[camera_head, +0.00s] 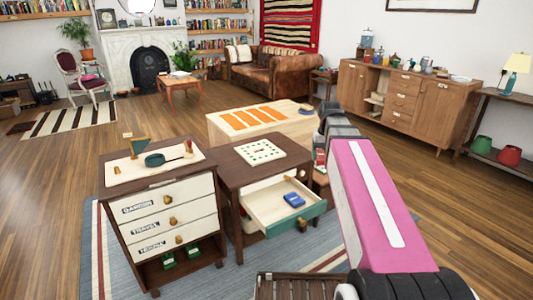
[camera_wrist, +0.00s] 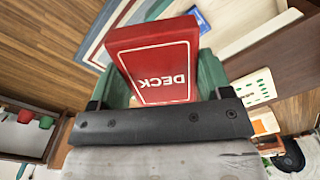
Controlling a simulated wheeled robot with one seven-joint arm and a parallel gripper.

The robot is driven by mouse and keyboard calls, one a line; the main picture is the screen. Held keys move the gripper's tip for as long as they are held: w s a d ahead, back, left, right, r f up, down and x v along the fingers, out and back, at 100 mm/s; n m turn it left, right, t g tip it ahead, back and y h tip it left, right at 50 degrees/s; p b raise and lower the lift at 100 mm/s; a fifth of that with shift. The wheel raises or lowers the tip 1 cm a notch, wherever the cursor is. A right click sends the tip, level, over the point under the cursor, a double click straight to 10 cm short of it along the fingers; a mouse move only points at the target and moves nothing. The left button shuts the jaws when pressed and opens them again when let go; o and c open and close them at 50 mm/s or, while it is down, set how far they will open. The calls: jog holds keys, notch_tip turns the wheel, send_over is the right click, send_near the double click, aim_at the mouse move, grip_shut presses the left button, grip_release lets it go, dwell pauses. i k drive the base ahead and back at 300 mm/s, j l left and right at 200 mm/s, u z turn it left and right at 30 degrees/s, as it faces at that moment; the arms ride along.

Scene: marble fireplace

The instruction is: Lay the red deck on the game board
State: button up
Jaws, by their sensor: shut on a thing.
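The red deck (camera_wrist: 158,68), a box with white "DECK" lettering, is between the green fingers of my gripper (camera_wrist: 160,76) in the wrist view. The gripper is shut on it. The game board (camera_head: 259,152), a white square with green dots, lies on top of the dark brown cabinet with the open drawer. The board also shows in the wrist view (camera_wrist: 256,87), right of the gripper and apart from the deck. In the head view my gripper is mostly hidden by my pink arm, right of the board.
The open drawer (camera_head: 272,218) below the board sticks out and holds a blue deck (camera_head: 293,200). A drawer cabinet (camera_head: 158,205) to the left carries a pan and small items. A low table with orange stripes (camera_head: 255,118) stands behind. The board's top looks clear.

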aim_at(259, 151)
jog(key=i+l, duration=0.2)
jog(key=i, duration=0.25)
jog(key=i+l, duration=0.2)
jog(key=i, duration=0.2)
jog(key=i+l+u, duration=0.1)
jog(key=i+l, duration=0.15)
jog(key=i, duration=0.2)
